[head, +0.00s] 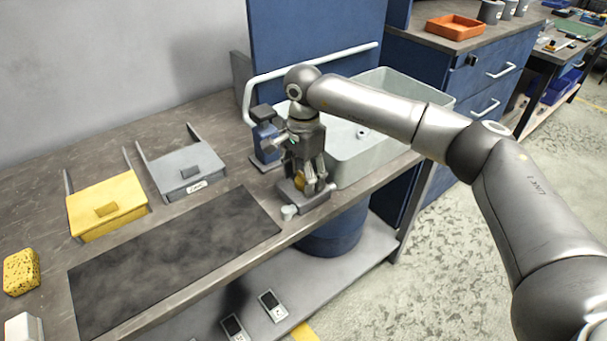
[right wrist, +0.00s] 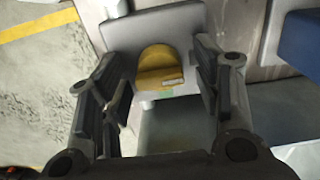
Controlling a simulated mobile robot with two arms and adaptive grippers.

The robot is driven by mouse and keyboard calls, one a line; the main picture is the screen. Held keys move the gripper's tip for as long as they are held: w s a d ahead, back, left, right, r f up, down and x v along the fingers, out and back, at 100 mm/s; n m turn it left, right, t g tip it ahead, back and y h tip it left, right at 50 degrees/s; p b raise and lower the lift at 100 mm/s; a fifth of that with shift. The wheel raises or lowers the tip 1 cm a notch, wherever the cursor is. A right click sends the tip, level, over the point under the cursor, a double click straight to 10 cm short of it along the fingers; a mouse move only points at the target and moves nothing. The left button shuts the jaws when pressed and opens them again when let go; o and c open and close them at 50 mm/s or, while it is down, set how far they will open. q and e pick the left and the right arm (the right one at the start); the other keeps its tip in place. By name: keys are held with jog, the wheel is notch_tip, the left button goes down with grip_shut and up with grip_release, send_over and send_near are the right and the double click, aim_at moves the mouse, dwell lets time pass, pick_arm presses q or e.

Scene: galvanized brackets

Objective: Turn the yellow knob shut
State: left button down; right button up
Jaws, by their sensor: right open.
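The yellow knob (head: 299,181) sits on a small grey base (head: 312,202) at the front edge of the bench, by the sink. In the right wrist view the knob (right wrist: 160,68) shows as a rounded yellow piece with a flat face, against its grey base (right wrist: 183,25). My right gripper (head: 313,183) is open and points down over the knob. In the right wrist view its fingers (right wrist: 163,90) stand on either side of the knob, with gaps to both. Contact is not visible. The fingers partly hide the knob in the head view. My left gripper is not in view.
A grey sink (head: 372,155) lies just right of the knob, and a blue dispenser-like object (head: 265,141) stands behind. A small grey cup-like piece (head: 289,212) is at the base's front. A dark mat (head: 170,265), yellow box (head: 107,205) and grey box (head: 187,172) are to the left.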

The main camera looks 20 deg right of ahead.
aim_at(303, 175)
notch_tip(303, 175, up, 12)
dwell(0.4)
